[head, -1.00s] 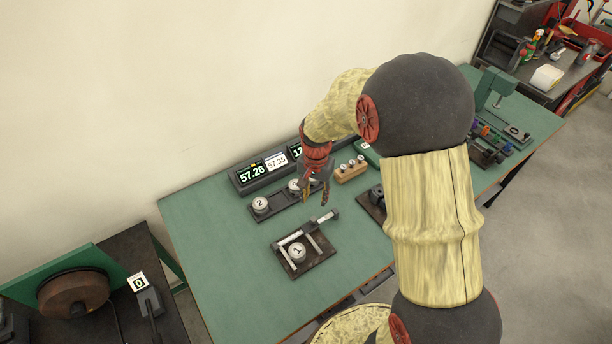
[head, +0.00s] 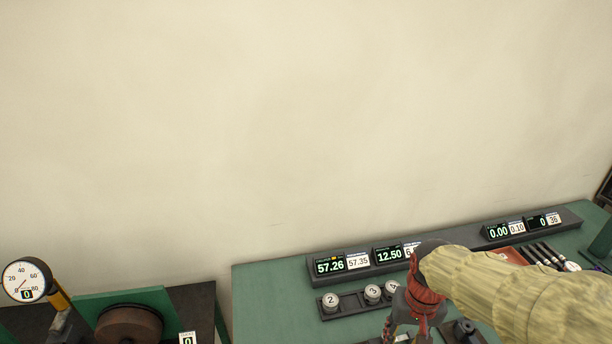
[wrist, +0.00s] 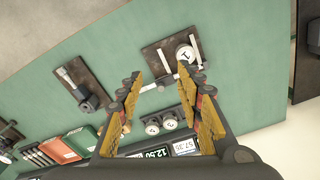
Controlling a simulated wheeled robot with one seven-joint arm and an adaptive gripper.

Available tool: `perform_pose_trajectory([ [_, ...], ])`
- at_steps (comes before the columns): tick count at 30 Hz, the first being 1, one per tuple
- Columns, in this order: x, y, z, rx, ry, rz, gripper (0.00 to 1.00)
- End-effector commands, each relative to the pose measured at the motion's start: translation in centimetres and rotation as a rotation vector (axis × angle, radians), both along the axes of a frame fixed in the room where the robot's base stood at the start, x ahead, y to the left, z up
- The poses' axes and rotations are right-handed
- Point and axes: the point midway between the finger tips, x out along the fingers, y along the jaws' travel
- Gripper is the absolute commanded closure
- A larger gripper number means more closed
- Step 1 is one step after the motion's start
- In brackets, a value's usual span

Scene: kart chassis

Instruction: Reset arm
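My gripper (head: 408,322) hangs over the green bench at the lower right of the head view, its tips near the bottom edge. In the wrist view my gripper (wrist: 168,82) has its two yellow fingers spread wide, with nothing between them but the bench and parts below. My sleeved arm reaches in from the right of the head view. Below the fingers in the wrist view lies a dark plate fixture (wrist: 160,52) with pale bars and a round weight marked 1 (wrist: 185,53). The gripper is apart from these things.
The green bench (head: 262,310) carries a display bar (head: 400,262) along the wall and a dark rack with numbered round weights (head: 331,301). A dial gauge (head: 28,280) stands on the dark table at left. The bench's left part looks clear.

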Motion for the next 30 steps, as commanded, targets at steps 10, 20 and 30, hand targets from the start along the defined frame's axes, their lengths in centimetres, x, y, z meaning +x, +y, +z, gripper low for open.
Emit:
perform_pose_trajectory([
  [10, -7.0, 1.7, 4.0, -0.03, -0.27, 0.137, 0.64],
  [20, -8.6, 2.4, 6.4, -0.041, -0.457, 0.159, 0.64],
  [30, -8.6, 2.5, 6.4, -0.04, -0.456, 0.16, 0.64],
])
